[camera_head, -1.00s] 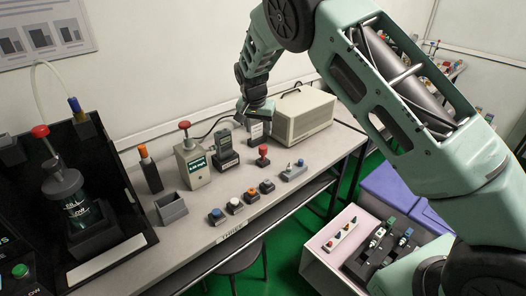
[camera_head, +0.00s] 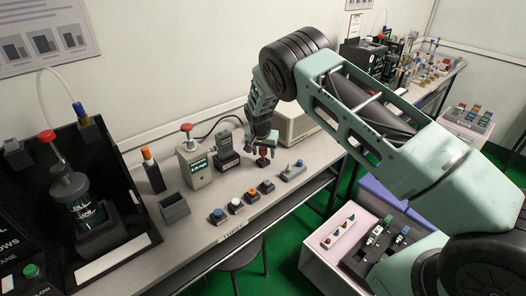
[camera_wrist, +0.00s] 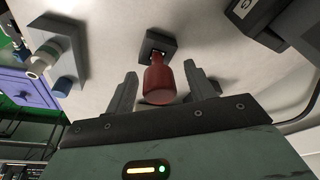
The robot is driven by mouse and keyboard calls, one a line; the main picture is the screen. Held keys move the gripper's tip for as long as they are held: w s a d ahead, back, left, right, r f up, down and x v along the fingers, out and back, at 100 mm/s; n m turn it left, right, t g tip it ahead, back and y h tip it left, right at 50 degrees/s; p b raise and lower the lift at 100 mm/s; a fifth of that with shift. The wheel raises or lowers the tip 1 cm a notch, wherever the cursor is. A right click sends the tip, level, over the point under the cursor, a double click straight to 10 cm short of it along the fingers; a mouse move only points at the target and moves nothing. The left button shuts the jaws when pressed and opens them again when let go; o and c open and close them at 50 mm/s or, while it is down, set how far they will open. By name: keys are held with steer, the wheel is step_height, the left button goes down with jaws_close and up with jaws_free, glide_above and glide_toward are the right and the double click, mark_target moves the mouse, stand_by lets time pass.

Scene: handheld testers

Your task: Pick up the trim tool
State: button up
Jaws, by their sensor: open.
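A red-handled tool (camera_head: 263,153), which looks like the trim tool though no label shows, stands in a small black base on the grey bench. In the wrist view its red bottle-shaped handle (camera_wrist: 160,82) points toward me, with the square black base (camera_wrist: 157,44) behind it. My gripper (camera_wrist: 161,74) is open, with one finger on each side of the handle and visible gaps on both sides. In the head view my gripper (camera_head: 262,146) is right above and around the tool, hiding part of it.
A beige box (camera_head: 297,125) stands behind my gripper. A dark handheld tester (camera_head: 226,150) and a grey meter with a red knob (camera_head: 195,165) stand to the left. A grey fixture with a blue part (camera_head: 293,170) lies to the right. Several small coloured buttons line the bench front.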

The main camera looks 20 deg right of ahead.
steer(key=c, duration=1)
steer(key=shift+c, duration=0.2)
